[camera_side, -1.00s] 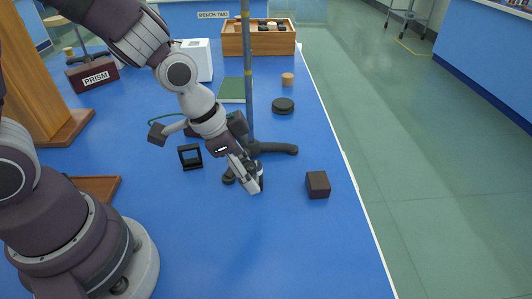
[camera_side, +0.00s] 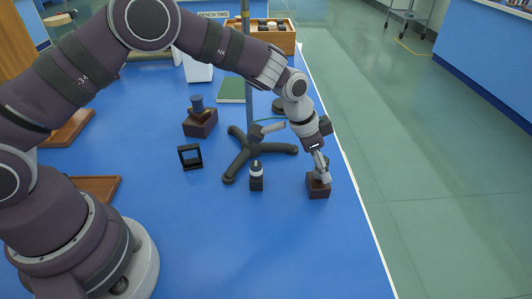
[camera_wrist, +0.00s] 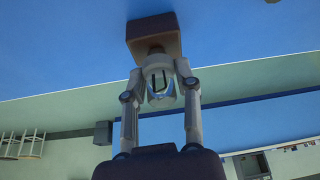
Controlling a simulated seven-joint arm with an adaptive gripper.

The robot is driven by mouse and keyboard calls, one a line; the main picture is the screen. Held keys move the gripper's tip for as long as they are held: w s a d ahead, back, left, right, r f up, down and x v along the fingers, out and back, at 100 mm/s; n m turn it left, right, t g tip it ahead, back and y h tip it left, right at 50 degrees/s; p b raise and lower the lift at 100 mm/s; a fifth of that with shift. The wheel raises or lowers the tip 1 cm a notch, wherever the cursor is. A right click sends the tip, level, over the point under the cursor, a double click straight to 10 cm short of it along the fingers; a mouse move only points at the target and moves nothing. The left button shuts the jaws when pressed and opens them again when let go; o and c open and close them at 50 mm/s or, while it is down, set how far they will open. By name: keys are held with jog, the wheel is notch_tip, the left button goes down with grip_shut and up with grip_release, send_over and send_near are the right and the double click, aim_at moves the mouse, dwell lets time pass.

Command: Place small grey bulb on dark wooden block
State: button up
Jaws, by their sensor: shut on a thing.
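The dark wooden block (camera_side: 318,191) sits on the blue bench near its right edge. My gripper (camera_side: 321,176) is directly over it, pointing down. In the wrist view my gripper (camera_wrist: 160,82) is shut on the small grey bulb (camera_wrist: 158,88), a clear-grey glass shape with a dark filament. The bulb's base points at the top of the block (camera_wrist: 153,30). It is at or very close to the block's top; I cannot tell whether it touches. In the side view the fingers mostly hide the bulb.
A stand with a dark tripod foot (camera_side: 240,155) and upright pole is left of my gripper. A small black bottle with a white band (camera_side: 256,178) stands before it. A black frame (camera_side: 190,157) and another brown block (camera_side: 200,124) with a dark-topped piece are further left. The front bench is clear.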

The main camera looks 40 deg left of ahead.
jog(key=o, duration=0.9)
jog(key=shift+f, duration=0.1)
jog(key=v, duration=1.2)
jog(key=s+a+r+n+y, duration=0.1)
jog(key=s+a+r+n, duration=0.1)
jog(key=s, duration=0.3)
jog(key=s+a+r+n+t+y, duration=0.1)
jog(key=s+a+r+n, duration=0.1)
jog(key=s+a, duration=0.3)
jog(key=s+a+r+n+t, duration=0.1)
jog(key=s+a+n, duration=0.2)
jog(key=s, duration=0.4)
jog(key=shift+a+r+n+y, duration=0.4)
jog(key=shift+a, duration=0.05)
